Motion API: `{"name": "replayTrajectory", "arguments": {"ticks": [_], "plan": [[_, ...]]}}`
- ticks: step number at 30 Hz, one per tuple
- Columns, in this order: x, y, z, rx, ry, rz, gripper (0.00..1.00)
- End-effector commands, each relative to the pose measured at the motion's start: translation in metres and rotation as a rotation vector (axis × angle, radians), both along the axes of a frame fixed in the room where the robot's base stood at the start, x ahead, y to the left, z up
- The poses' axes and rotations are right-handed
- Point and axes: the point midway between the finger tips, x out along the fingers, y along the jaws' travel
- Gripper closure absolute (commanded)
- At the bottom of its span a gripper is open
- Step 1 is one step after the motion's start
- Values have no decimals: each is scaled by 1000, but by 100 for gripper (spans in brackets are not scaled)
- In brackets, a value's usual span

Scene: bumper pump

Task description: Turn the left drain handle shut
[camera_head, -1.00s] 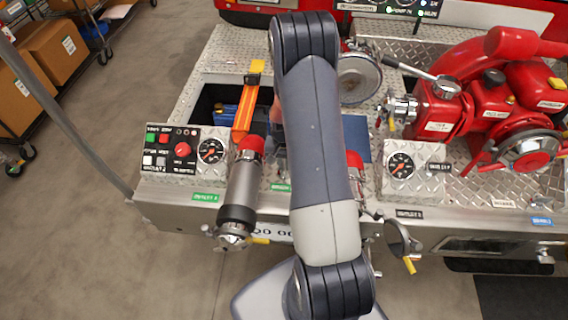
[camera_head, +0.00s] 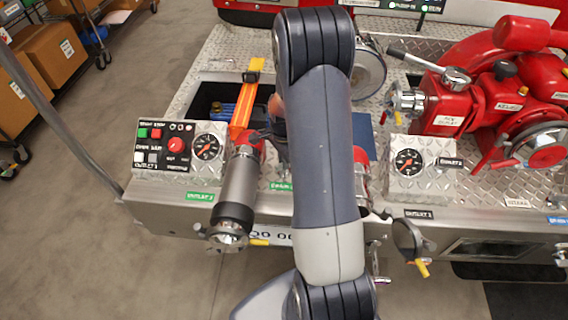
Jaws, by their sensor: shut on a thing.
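The left outlet carries a grey and black nozzle (camera_head: 236,190) with a red collar (camera_head: 250,150), hanging over the panel's front edge. A small yellow handle (camera_head: 260,242), which looks like the left drain handle, shows low on the front edge just right of the nozzle tip. It lies roughly level, partly hidden. My arm crosses the middle of the view and hides most of my gripper. Dark fingers that seem to be my gripper (camera_head: 264,135) show left of the arm, at the red collar. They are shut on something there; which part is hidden.
A control box (camera_head: 165,147) and gauge (camera_head: 207,147) stand left of the nozzle. A right yellow handle (camera_head: 422,268) hangs down under a round cap. A red pump (camera_head: 500,100) fills the right. A grey rail slants at far left. Open floor lies at lower left.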

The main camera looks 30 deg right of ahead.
Motion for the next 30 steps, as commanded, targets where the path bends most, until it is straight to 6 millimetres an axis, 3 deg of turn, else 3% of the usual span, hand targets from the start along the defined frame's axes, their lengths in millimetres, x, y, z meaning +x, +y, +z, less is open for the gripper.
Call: {"name": "replayTrajectory", "arguments": {"ticks": [15,30], "plan": [[1,0,-1,-1,-2,-456,100],[0,0,0,-1,-2,-664,100]]}}
